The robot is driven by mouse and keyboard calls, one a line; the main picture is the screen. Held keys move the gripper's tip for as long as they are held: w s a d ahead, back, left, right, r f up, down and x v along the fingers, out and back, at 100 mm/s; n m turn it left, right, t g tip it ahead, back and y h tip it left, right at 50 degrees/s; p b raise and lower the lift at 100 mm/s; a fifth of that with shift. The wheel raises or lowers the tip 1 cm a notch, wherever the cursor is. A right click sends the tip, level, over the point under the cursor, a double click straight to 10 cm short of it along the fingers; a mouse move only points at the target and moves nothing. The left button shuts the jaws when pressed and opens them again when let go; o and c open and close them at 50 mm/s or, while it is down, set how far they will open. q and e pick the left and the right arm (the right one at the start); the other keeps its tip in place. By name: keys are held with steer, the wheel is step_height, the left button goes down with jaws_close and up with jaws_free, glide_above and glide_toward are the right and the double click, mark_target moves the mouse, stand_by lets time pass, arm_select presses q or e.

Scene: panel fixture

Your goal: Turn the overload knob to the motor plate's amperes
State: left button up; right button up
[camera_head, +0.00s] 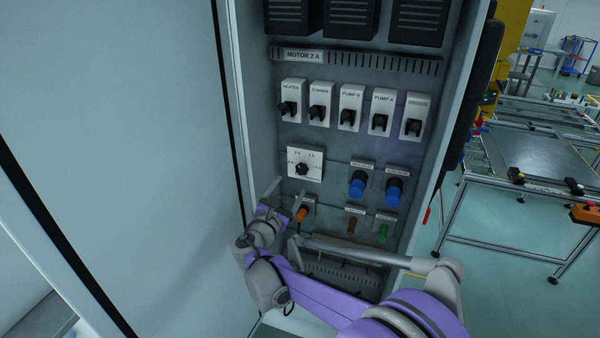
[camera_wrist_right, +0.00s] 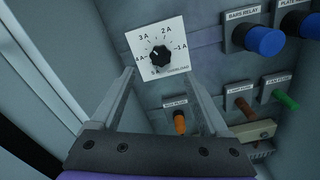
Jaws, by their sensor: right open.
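The overload knob (camera_head: 302,169) is a black knob on a white square dial plate (camera_head: 292,175) inside the open cabinet. In the right wrist view the knob (camera_wrist_right: 160,56) has marks around it reading 1 A, 2 A, 3 A and 4 A. Its exact pointer setting is too small to tell. The motor plate (camera_head: 303,56) above the switches reads "MOTOR 2 A". My right gripper (camera_head: 288,189) is open and empty, just below and in front of the dial. In the wrist view its fingers (camera_wrist_right: 160,73) stand apart either side of the dial's lower part. My left gripper is out of view.
A row of black switches (camera_head: 350,118) sits above the dial. Blue knobs (camera_head: 358,187) are to its right. An orange knob (camera_wrist_right: 180,122) lies just below it, with brown (camera_head: 350,224) and green (camera_head: 383,232) ones lower right. The cabinet's left wall is close.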

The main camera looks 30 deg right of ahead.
mark_target(302, 169)
steer(key=p+x, duration=0.1)
steer(key=x, duration=0.8)
steer(key=shift+d, duration=0.15)
steer(key=shift+c, duration=0.3)
jaws_close()
